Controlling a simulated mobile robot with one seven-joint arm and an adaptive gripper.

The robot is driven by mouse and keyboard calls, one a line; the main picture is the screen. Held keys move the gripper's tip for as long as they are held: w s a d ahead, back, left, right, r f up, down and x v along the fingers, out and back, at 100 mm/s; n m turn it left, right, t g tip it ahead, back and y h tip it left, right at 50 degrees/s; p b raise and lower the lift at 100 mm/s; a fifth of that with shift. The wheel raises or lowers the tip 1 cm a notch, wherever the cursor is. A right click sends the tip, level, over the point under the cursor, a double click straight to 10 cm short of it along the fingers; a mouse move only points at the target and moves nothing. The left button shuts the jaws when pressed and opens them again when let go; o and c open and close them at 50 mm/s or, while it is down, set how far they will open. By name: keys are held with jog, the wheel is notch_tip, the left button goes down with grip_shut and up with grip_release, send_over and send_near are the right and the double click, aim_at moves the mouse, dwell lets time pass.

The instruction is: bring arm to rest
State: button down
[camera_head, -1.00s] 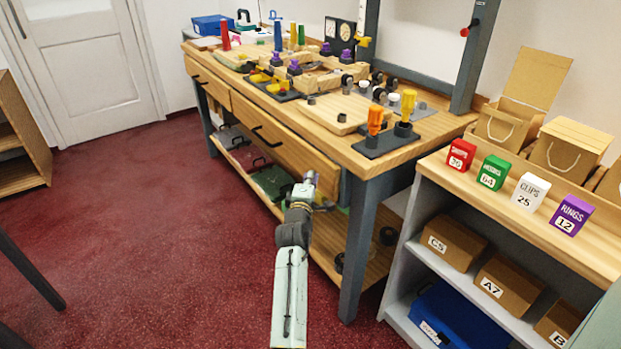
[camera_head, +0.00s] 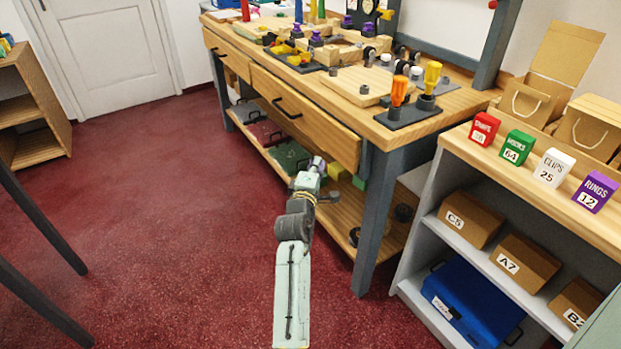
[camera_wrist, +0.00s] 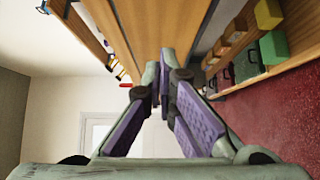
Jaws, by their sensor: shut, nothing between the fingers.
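My arm reaches out low over the red floor in the head view, with my gripper (camera_head: 316,164) at its far end, in front of the workbench's lower part. In the wrist view my gripper (camera_wrist: 165,90) shows its two purple-padded fingers closed together at the tips, with nothing between them. The workbench (camera_head: 303,116) has wooden drawers above an open lower shelf. The wrist view looks along the bench front, tilted on its side, toward a white door (camera_wrist: 97,132).
A wooden bookcase (camera_head: 40,100) stands at the far left, and dark table legs (camera_head: 40,222) at the near left. The red floor (camera_head: 170,200) between is clear.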

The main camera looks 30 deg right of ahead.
jog(key=shift+v, duration=2.25)
